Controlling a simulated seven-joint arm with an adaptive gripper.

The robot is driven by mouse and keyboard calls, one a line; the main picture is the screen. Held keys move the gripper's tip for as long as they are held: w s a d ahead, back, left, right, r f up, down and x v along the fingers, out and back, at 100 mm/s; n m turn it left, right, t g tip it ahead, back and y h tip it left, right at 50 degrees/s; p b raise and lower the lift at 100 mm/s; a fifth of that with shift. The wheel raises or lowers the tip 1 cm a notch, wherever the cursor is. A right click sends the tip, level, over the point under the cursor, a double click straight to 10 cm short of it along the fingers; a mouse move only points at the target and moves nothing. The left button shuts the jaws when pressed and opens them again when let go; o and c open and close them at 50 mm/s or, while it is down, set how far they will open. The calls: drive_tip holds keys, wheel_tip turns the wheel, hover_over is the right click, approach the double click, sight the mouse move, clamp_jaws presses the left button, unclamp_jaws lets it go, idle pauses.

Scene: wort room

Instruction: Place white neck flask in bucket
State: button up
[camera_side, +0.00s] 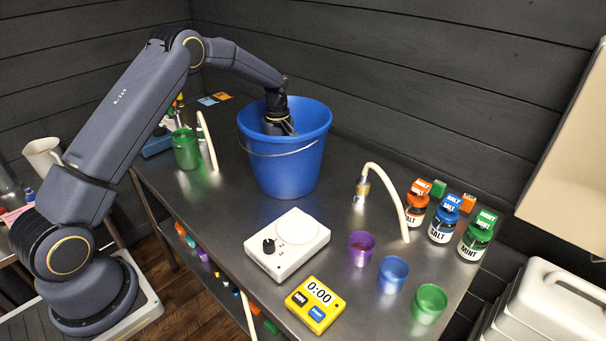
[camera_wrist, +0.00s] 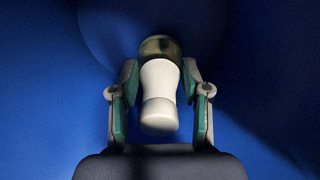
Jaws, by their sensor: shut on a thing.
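The blue bucket (camera_side: 287,165) stands on the metal bench in the side view, with its wire handle hanging at the front. My gripper (camera_side: 281,128) reaches down into its mouth, and the bucket's wall hides the fingertips. In the wrist view my gripper (camera_wrist: 157,85) has its green-padded fingers on both sides of the white neck flask (camera_wrist: 160,98) and is shut on it. The flask's dark, glassy round part shows beyond the white neck. The bucket's blue inside (camera_wrist: 45,80) surrounds them. I cannot tell whether the flask touches the bucket's bottom.
A white stirrer plate (camera_side: 287,245) and a yellow timer (camera_side: 315,304) lie in front of the bucket. Purple, blue and green cups (camera_side: 429,303) and labelled jars (camera_side: 445,220) stand to the right. A green jar (camera_side: 186,148) stands to the left, beside a curved white tube (camera_side: 208,140).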

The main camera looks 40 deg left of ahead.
drive_tip(key=shift+f, duration=0.25)
drive_tip(key=o, duration=1.3)
drive_tip(key=shift+f, duration=0.1)
